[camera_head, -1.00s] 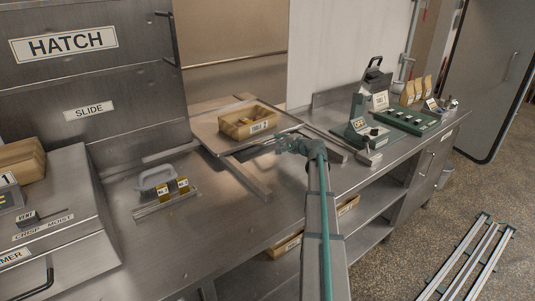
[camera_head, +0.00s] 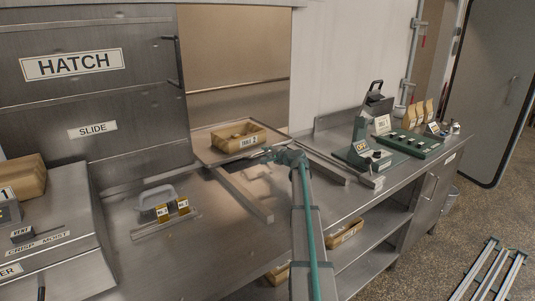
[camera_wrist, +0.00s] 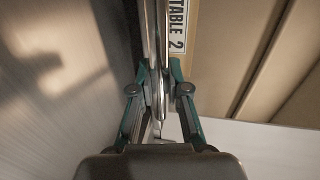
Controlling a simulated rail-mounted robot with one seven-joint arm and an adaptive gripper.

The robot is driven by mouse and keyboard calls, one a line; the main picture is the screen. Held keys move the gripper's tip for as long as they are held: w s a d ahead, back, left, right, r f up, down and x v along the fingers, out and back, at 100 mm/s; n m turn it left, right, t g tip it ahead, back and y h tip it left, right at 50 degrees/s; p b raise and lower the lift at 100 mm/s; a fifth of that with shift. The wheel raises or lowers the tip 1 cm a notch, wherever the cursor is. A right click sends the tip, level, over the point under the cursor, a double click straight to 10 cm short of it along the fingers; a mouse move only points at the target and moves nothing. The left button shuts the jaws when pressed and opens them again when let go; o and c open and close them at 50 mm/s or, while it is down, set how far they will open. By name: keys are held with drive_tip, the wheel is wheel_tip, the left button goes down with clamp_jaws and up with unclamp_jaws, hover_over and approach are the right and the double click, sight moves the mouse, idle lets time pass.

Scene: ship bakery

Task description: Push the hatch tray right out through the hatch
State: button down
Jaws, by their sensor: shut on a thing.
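The hatch tray (camera_head: 203,146) is a flat metal tray lying in the hatch opening (camera_head: 235,60), on two metal rails (camera_head: 242,195). A tan basket (camera_head: 238,137) labelled TABLE 2 sits on it with small contents that I cannot make out. My gripper (camera_head: 266,155) is at the tray's near edge, below and right of the basket. In the wrist view my gripper (camera_wrist: 161,84) is shut on the tray's metal edge or handle bar, with the basket (camera_wrist: 210,55) just beyond. The fingers partly hide the gripped part.
A green device (camera_head: 362,150) and a green panel (camera_head: 410,140) stand on the right. The counter between rails and pan is clear.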

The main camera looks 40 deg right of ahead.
drive_tip(key=shift+w+d+r, duration=0.1)
drive_tip(key=shift+w+r, duration=0.1)
drive_tip(key=c, duration=1.1)
unclamp_jaws()
drive_tip(key=shift+w+f, duration=0.15)
drive_tip(key=shift+c, duration=0.2)
drive_tip(key=shift+s, duration=0.25)
drive_tip(key=v, duration=1.2)
drive_tip(key=shift+w, duration=0.1)
